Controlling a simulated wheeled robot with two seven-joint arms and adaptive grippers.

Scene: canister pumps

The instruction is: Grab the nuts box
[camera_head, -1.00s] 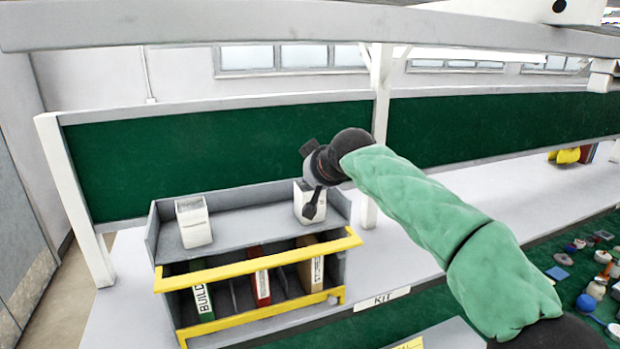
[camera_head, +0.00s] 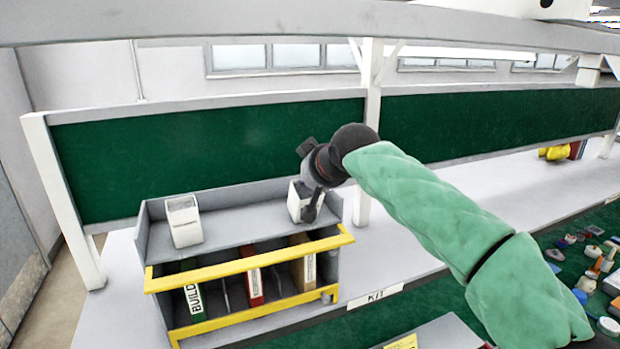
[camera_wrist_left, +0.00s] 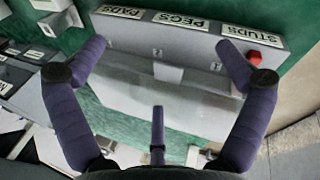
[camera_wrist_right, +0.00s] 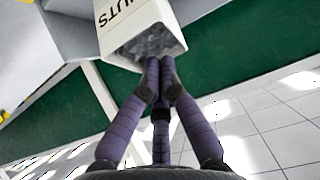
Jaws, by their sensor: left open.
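The nuts box (camera_head: 296,198) is a small white open-topped box on the right part of the grey shelf unit's top. In the right wrist view the nuts box (camera_wrist_right: 128,22) shows its NUTS label and grey contents. My right gripper (camera_head: 312,195) is at this box. In the right wrist view its purple fingers (camera_wrist_right: 160,75) are close together at the near rim, tips overlapping the opening; the thumb tip is hidden. They look shut on the wall. My left gripper (camera_wrist_left: 170,60) is open and empty, above a pale panel with labels, and out of the head view.
A second white box (camera_head: 184,222) stands on the left of the shelf top. Binders such as a red one (camera_head: 255,284) stand below behind yellow rails (camera_head: 250,259). A white post (camera_head: 369,130) rises right of the shelf. Small parts (camera_head: 590,270) lie at the right.

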